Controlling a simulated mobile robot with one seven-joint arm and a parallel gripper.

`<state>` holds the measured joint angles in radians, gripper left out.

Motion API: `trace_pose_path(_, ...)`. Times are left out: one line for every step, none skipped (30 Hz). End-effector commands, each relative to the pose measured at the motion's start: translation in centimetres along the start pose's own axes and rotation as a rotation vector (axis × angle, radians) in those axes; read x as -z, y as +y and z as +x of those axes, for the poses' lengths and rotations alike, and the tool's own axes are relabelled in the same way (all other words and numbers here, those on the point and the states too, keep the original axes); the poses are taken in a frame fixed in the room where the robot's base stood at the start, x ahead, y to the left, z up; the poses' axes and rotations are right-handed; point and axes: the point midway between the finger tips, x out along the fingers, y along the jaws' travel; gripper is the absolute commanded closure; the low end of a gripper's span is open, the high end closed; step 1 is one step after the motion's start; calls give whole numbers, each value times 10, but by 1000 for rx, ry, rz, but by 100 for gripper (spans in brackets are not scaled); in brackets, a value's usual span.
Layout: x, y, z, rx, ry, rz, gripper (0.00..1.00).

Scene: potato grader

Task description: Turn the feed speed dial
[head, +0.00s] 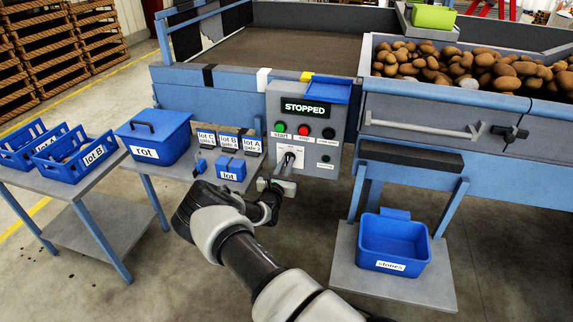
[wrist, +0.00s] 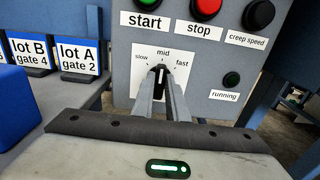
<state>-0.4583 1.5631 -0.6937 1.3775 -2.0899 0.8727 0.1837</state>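The feed speed dial (wrist: 161,72) is a black knob with a white pointer line on a white plate marked slow, mid and fast. The pointer stands upright, toward mid. My gripper (wrist: 161,84) reaches straight to the dial, with one finger on each side of the knob. The fingers stand close together and look shut on it; the exact contact is small and partly hidden by the fingertips. In the head view my gripper (head: 284,172) is at the dial plate (head: 293,154) on the grey control panel (head: 318,162), whose display (head: 305,109) reads STOPPED.
Lot boxes and the blue rot bin (head: 155,135) stand on tables to the left. A stones bin (head: 393,243) is right. Potatoes fill the hopper.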

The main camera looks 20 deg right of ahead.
Motion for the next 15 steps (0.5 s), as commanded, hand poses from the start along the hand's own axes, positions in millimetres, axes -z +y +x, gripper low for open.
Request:
trace_pose_path(0, 0, 0, 0, 0, 1, 100)
trace_pose_path(0, 0, 0, 0, 0, 2, 100)
trace_pose_path(0, 0, 0, 0, 0, 6, 100)
trace_pose_path(0, 0, 0, 0, 0, 9, 100)
trace_pose_path(-1, 0, 0, 0, 0, 14, 100)
trace_pose_path(-1, 0, 0, 0, 0, 22, 100)
trace_pose_path(-1, 0, 0, 0, 0, 30, 100)
trace_pose_path(-1, -1, 0, 0, 0, 39, 100)
trace_pose_path(-2, -1, 0, 0, 0, 56, 100)
trace_pose_path(-2, -1, 0, 0, 0, 69, 100)
trace_pose_path(-2, -1, 0, 0, 0, 85, 100)
trace_pose_path(-2, -1, 0, 0, 0, 109, 100)
trace_pose_path(-2, -1, 0, 1, 0, 129, 100)
trace_pose_path(-2, -2, 0, 1, 1, 149, 100)
trace_pose_path(-2, -2, 0, 1, 1, 179, 100)
